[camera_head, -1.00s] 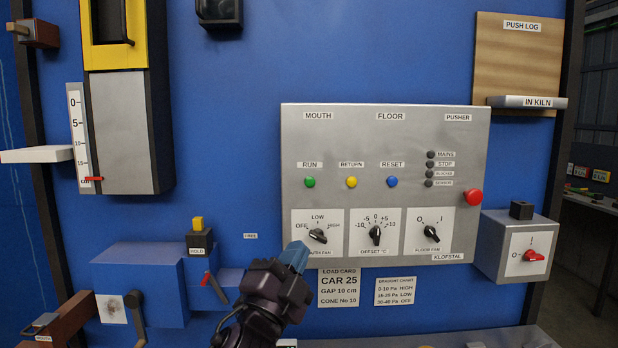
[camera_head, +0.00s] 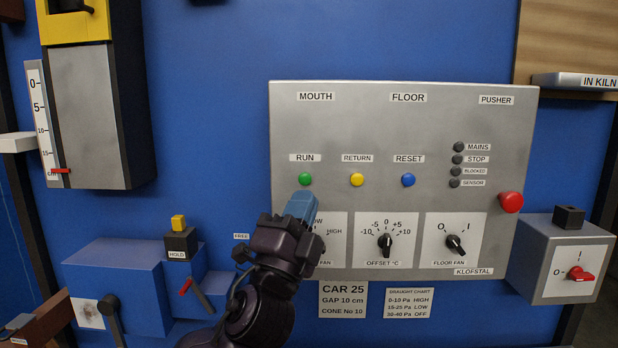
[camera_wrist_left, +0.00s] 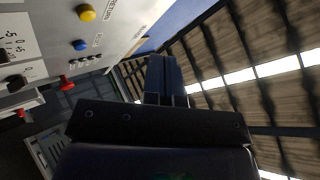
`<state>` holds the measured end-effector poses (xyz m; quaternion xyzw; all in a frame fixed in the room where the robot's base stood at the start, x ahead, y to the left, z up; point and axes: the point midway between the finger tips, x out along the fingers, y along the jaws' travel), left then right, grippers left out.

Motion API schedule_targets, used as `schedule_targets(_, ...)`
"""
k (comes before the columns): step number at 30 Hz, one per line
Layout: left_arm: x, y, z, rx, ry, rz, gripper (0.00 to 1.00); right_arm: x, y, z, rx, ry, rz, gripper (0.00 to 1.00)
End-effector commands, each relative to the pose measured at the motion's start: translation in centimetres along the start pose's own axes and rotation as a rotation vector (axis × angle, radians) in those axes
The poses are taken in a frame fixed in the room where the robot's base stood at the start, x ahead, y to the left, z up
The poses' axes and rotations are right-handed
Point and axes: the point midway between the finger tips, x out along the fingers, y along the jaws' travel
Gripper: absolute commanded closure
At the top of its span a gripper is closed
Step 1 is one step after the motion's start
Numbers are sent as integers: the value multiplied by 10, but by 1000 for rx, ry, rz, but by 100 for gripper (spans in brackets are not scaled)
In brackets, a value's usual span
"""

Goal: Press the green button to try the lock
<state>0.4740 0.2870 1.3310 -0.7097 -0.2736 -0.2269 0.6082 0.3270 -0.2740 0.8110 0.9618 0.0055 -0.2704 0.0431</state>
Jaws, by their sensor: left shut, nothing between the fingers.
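The green button (camera_head: 305,179) sits under the RUN label on the grey control panel (camera_head: 400,130) in the head view. My left gripper (camera_head: 301,204) is shut and empty, its blue fingertips just below the green button in the picture. Whether the tips touch the panel I cannot tell. The gripper covers part of the left fan knob plate. In the left wrist view the shut fingers (camera_wrist_left: 166,78) point up past the panel's edge. The green button does not show there. My right gripper is not in view.
Beside the green button are a yellow RETURN button (camera_head: 357,180) and a blue RESET button (camera_head: 408,180). A red button (camera_head: 511,202) stands out at the panel's right. A blue box with a HOLD block (camera_head: 181,244) stands out at lower left.

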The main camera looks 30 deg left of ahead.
Motion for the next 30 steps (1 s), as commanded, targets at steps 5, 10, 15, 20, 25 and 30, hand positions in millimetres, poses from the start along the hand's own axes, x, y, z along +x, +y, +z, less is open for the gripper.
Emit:
schedule_targets(5, 0, 0, 0, -1, 0, 0, 100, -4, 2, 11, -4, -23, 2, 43)
schedule_targets(10, 4, 4, 3, 0, 0, 1, 100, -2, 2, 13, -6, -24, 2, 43)
schedule_targets(15, 16, 13, 12, 1, 0, 1, 100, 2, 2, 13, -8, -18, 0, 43)
schedule_targets(20, 29, 23, 22, 2, -1, 1, 100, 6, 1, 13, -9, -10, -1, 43)
schedule_targets(25, 43, 34, 32, 2, 0, 1, 100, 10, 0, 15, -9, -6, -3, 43)
schedule_targets(30, 54, 41, 40, 0, -1, 1, 100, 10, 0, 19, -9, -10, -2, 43)
